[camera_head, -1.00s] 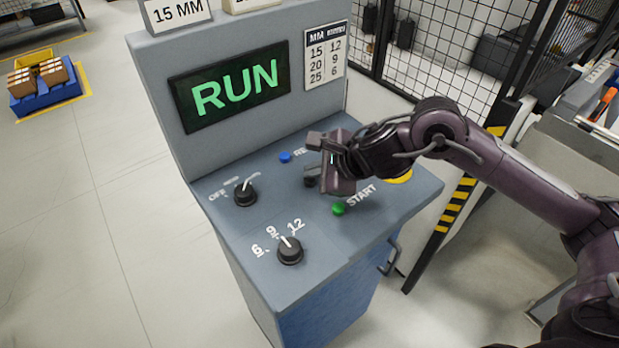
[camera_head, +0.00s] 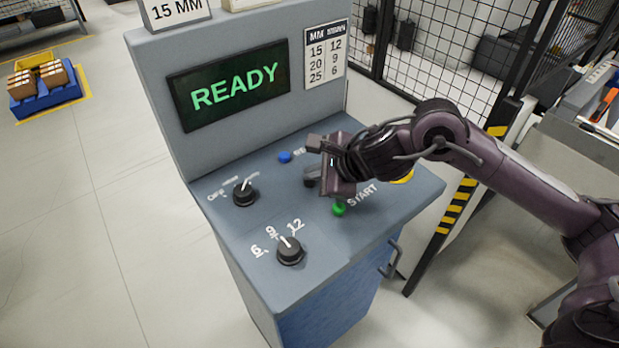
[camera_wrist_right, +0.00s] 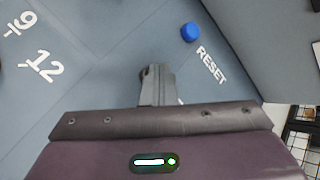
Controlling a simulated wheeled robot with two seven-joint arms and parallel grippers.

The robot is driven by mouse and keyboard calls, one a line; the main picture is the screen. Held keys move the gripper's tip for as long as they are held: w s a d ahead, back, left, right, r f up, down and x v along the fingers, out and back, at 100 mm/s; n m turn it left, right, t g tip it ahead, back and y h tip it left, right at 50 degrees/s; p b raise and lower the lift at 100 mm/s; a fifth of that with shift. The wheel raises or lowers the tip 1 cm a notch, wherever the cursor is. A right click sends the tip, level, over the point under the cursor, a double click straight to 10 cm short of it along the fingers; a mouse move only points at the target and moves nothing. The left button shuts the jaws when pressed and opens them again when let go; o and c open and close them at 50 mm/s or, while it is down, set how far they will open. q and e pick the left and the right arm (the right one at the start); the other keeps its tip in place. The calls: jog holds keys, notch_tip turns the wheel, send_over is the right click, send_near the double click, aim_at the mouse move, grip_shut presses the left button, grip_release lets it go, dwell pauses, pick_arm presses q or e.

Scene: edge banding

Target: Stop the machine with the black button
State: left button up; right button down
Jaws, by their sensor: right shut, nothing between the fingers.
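The machine's control console has a screen (camera_head: 240,84) that reads READY in green. My right gripper (camera_head: 311,177) is over the sloped panel, between the blue RESET button (camera_head: 285,157) and the green START button (camera_head: 339,209). Its fingers (camera_wrist_right: 155,84) are shut with nothing between them and point down at the panel in the right wrist view. I cannot make out the black button; the gripper covers the spot between those two buttons. Whether the fingertips touch anything is hidden. My left gripper is not in view.
Two black knobs, the upper (camera_head: 245,193) and the lower (camera_head: 290,250) by the 6, 9, 12 marks, stand left of the gripper. A yellow part (camera_head: 403,177) shows behind my wrist. A black mesh fence (camera_head: 440,60) stands behind the console.

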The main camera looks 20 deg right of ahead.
aim_at(314, 183)
jog(key=shift+r, duration=0.1)
jog(key=shift+r+p, duration=0.5)
jog(key=shift+r, duration=0.25)
notch_tip(314, 183, up, 5)
jog(key=p, duration=0.3)
jog(key=shift+r, duration=0.1)
dwell(0.9)
